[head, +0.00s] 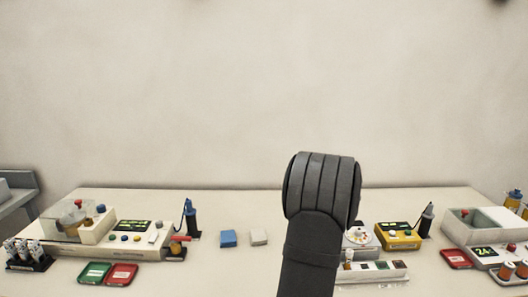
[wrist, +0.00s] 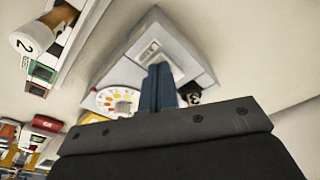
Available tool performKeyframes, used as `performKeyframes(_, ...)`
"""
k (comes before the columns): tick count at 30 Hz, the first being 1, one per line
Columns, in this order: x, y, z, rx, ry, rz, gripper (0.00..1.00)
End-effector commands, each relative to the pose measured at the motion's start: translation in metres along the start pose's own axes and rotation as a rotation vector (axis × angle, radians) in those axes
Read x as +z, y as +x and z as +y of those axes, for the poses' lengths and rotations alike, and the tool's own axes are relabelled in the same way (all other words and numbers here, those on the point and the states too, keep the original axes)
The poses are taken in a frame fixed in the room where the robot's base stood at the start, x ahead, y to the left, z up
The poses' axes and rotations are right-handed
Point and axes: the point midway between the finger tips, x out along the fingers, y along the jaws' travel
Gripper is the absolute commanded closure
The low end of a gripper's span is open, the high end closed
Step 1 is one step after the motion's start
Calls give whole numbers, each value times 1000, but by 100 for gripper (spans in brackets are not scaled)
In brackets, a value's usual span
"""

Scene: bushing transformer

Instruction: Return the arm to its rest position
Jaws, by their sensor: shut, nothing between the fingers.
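My gripper shows in the wrist view with its two blue-grey fingers (wrist: 158,88) closed together and nothing between them. The fingers stand in front of a light grey device (wrist: 152,45) with a round dial of coloured dots (wrist: 112,100); whether they touch it cannot be told. In the head view my dark arm rises from the bottom, right of the middle, and its rounded joint hides part of the table. The gripper itself is hidden in the head view.
Red and green trays (head: 95,272) lie at the front left. The wall behind is bare.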

Motion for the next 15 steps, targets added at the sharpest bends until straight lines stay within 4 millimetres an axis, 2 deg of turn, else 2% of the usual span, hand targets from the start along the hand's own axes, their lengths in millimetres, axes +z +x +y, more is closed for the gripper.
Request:
performKeyframes(10,-1,-5,0,0,0,2,100)
performKeyframes(15,-5,-26,0,-1,0,5,100)
